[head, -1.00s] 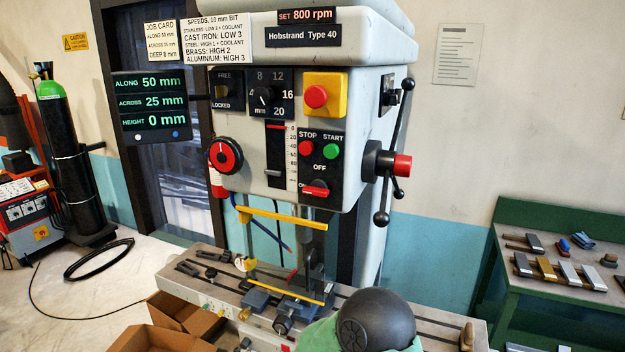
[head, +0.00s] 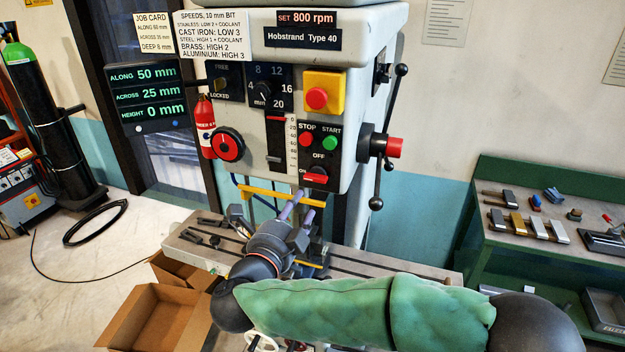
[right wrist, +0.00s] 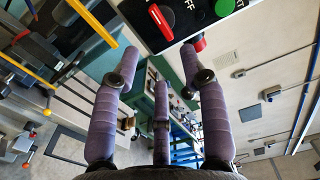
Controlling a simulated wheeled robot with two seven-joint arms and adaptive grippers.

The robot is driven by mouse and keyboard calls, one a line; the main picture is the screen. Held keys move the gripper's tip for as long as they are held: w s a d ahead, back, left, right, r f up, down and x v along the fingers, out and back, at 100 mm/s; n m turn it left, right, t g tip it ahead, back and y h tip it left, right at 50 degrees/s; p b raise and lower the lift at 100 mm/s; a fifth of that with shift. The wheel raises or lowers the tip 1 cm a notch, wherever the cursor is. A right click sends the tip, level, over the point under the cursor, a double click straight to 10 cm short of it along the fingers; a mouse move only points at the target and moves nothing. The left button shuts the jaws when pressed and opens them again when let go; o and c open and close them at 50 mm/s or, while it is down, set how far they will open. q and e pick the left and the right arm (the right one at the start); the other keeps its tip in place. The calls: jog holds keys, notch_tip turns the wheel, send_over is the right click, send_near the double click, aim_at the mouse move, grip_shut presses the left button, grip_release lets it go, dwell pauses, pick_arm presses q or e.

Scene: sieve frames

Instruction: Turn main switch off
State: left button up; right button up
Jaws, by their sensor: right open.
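The main switch (head: 315,178) is a red handle on the black panel of the drill press, below the STOP and START buttons. It lies roughly level, with its left end by the ON label, and OFF is printed above it. My right gripper (head: 303,203) is open and empty, just below the switch in the head view. Whether a finger touches the handle I cannot tell. My left gripper is not in view.
The red STOP button (head: 306,140) and green START button (head: 330,142) sit close above the switch. A yellow bar (head: 268,193) runs below the panel. A feed lever (head: 389,148) stands at right. The drill table (head: 345,268) lies beneath my right arm.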

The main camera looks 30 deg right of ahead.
aim_at(316, 177)
jog(key=x, duration=1)
jog(key=shift+w+p, duration=0.1)
jog(key=shift+p, duration=0.25)
grip_shut()
